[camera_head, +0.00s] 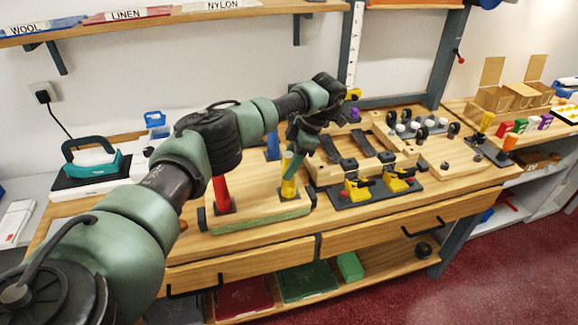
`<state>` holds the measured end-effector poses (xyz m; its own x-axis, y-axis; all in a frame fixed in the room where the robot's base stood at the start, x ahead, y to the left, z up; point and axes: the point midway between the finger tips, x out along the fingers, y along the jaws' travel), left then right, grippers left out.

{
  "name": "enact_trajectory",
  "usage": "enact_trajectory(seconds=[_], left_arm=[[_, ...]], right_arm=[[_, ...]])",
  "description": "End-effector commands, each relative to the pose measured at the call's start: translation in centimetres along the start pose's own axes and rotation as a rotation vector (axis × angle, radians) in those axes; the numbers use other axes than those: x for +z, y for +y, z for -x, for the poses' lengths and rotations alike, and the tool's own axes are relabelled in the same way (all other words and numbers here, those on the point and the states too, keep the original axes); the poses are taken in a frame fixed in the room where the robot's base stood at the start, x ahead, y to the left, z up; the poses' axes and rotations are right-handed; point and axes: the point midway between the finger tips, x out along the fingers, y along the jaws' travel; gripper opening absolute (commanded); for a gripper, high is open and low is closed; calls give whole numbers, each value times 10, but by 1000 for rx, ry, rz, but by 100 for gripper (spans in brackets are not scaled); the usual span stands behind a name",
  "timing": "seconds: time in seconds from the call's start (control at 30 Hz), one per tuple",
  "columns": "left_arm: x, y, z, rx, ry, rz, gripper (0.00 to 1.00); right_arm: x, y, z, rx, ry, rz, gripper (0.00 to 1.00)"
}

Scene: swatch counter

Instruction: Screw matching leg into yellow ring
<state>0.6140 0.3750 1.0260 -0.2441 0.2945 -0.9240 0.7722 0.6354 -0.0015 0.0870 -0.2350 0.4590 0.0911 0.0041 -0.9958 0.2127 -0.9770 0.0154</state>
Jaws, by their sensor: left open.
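A wooden board (262,193) with a green front edge lies on the bench. A yellow leg (288,178) stands upright near its right end, with a paler upper part. A red leg (222,196) stands on a dark square base at the left, and a blue leg (273,146) stands behind. I cannot make out a separate yellow ring at the yellow leg's foot. My left gripper (296,143) is open, pointing down just above the yellow leg's top. I cannot tell whether it touches the leg. My right gripper is not in view.
A teal iron (92,160) sits at the left. Yellow clamps on a dark plate (377,193) and a wooden fixture with dark strips lie right of the board. Further right are a knob board (430,147) and cardboard boxes. A shelf with labelled swatches hangs above.

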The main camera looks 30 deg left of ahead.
Motion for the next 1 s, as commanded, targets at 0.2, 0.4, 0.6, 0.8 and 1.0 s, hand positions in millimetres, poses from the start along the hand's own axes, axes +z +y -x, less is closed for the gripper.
enact_trajectory(seconds=[0.2, 0.4, 0.6, 0.8, 1.0], left_arm=[[0, 0, 0, 1, 0, -3, 0], [-2, 0, 3, 41, 2, -99, 0], [-3, -1, 2, 189, 2, -460, 0], [-4, -2, -2, 364, 2, -882, 0], [-1, -2, -3, 483, 1, -1172, 0]], right_arm=[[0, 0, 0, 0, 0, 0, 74], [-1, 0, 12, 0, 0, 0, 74], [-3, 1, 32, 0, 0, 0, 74], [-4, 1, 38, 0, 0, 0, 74], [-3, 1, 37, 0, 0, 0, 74]])
